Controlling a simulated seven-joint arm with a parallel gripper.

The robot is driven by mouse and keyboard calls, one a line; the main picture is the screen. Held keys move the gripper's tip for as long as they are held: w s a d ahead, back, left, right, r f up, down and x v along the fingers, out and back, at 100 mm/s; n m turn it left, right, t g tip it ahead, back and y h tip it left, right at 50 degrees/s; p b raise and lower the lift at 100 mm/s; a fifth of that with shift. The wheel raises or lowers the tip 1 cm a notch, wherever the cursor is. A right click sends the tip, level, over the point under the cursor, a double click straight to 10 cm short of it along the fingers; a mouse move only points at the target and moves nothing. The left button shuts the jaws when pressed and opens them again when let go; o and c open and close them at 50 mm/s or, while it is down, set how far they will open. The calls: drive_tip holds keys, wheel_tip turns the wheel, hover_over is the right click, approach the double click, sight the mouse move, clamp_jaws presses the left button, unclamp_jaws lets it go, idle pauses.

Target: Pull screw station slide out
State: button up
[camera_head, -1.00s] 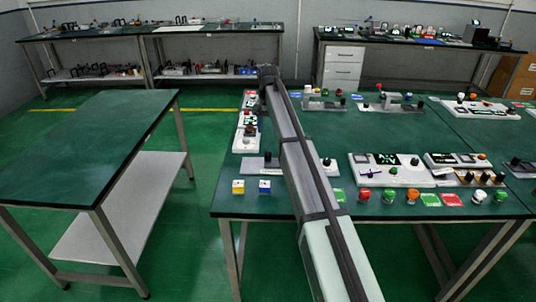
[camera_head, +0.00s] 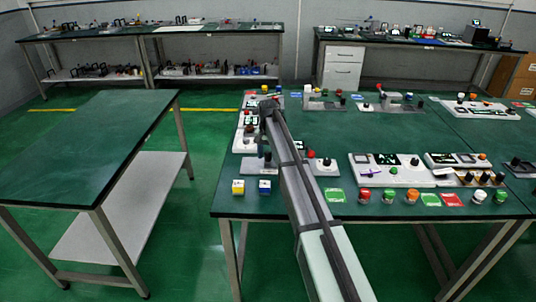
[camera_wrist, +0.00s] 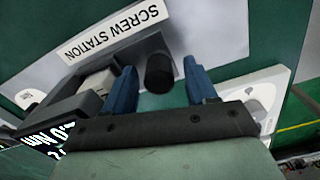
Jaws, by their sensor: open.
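The screw station shows in the wrist view as a grey unit with a white "SCREW STATION" label (camera_wrist: 115,32). A round black knob (camera_wrist: 159,73) stands out from its grey body beside the label. My gripper (camera_wrist: 162,88) is open, with one blue finger on each side of the knob. Gaps show between the knob and both fingers, and the knob appears a little beyond or level with the fingertips. In the head view my gripper is at the far end of my arm, over the table's left part, and its fingers are hidden. I cannot single out the screw station there.
A lit display reading in Nm (camera_wrist: 48,137) sits left of my gripper in the wrist view. A white plate (camera_wrist: 265,95) lies on the right. In the head view, panels and coloured buttons (camera_head: 388,196) crowd the green table (camera_head: 400,135). The left table (camera_head: 90,140) is bare.

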drive_tip(key=shift+c, duration=0.2)
clamp_jaws()
idle(0.4)
